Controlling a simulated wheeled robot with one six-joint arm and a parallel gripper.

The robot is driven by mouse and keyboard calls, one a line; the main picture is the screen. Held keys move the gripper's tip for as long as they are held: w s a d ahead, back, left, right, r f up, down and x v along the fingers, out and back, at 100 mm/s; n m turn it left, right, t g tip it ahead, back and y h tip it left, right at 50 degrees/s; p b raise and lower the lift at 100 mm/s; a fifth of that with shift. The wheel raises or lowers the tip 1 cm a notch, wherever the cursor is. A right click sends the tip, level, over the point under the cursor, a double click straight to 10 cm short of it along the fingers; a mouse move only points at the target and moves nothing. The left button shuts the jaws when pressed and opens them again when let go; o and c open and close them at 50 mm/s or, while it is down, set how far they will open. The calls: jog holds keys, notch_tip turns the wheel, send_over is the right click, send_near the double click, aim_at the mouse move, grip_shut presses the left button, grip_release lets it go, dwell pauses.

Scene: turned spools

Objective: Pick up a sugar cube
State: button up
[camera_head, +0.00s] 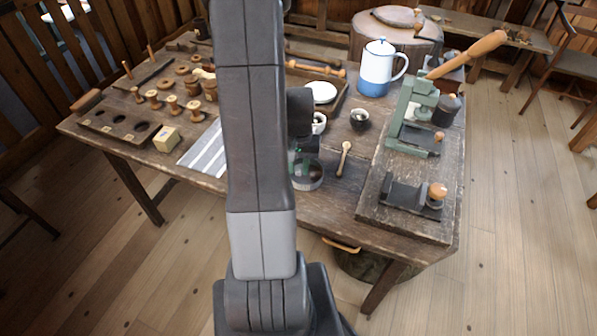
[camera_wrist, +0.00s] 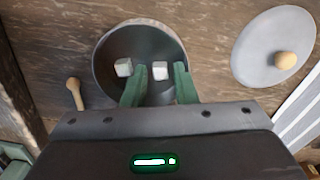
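A round dark bowl (camera_wrist: 105,50) lies under my gripper in the wrist view, with two white sugar cubes in it. One sugar cube (camera_wrist: 160,70) shows just beyond and between the fingertips. The other sugar cube (camera_wrist: 123,67) is left of the left fingertip. My gripper (camera_wrist: 158,80) is open, its two green fingers apart with nothing held. Their tips overlap the bowl in the picture; their height above its floor is hard to tell. In the head view the bowl (camera_head: 308,182) is partly hidden by my arm, and the cubes cannot be made out.
A grey round lid with a wooden knob (camera_wrist: 260,65) lies right of the bowl. A wooden spoon (camera_head: 344,158) lies beside it. A small dark cup (camera_head: 360,119), a white-blue pot (camera_head: 376,75) and a green lever press (camera_head: 408,105) stand farther right. Spools fill the table's left.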

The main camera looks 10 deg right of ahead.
jog(key=shift+f, duration=0.4)
grip_shut()
